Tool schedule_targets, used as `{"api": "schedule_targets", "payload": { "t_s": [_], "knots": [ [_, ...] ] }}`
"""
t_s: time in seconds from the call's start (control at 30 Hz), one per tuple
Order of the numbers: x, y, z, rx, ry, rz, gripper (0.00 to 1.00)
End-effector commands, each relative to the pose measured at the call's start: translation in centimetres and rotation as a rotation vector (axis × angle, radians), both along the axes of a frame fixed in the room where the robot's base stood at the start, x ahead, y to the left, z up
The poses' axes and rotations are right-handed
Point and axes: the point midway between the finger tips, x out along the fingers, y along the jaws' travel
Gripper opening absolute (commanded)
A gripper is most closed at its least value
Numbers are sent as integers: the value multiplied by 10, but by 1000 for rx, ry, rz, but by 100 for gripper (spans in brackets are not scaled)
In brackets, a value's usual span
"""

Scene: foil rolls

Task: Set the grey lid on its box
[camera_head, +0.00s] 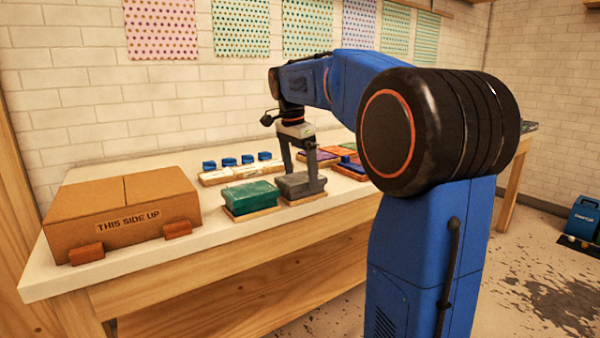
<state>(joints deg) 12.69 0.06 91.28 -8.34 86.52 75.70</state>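A grey block-shaped thing (297,185), the grey lid or its box, sits over a wooden base on the white table. I cannot tell lid from box at this size.
A green box (250,196) on a wooden base stands close left of the grey thing. A cardboard box (125,213) fills the table's left. Small blue blocks (228,162) stand behind, and coloured trays (312,156) lie behind to the right.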

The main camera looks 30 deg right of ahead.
Motion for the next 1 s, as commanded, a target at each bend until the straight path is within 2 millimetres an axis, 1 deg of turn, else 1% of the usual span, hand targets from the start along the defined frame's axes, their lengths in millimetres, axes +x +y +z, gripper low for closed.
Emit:
{"api": "schedule_targets", "payload": {
  "t_s": [0.23,0.37,0.47,1.0],
  "knots": [
    [0,0,2,0,0,0,92],
    [1,2,13,-1,-2,0,92],
    [1,4,29,-1,-3,1,92],
    [1,20,134,-1,-3,1,92]
  ]
}}
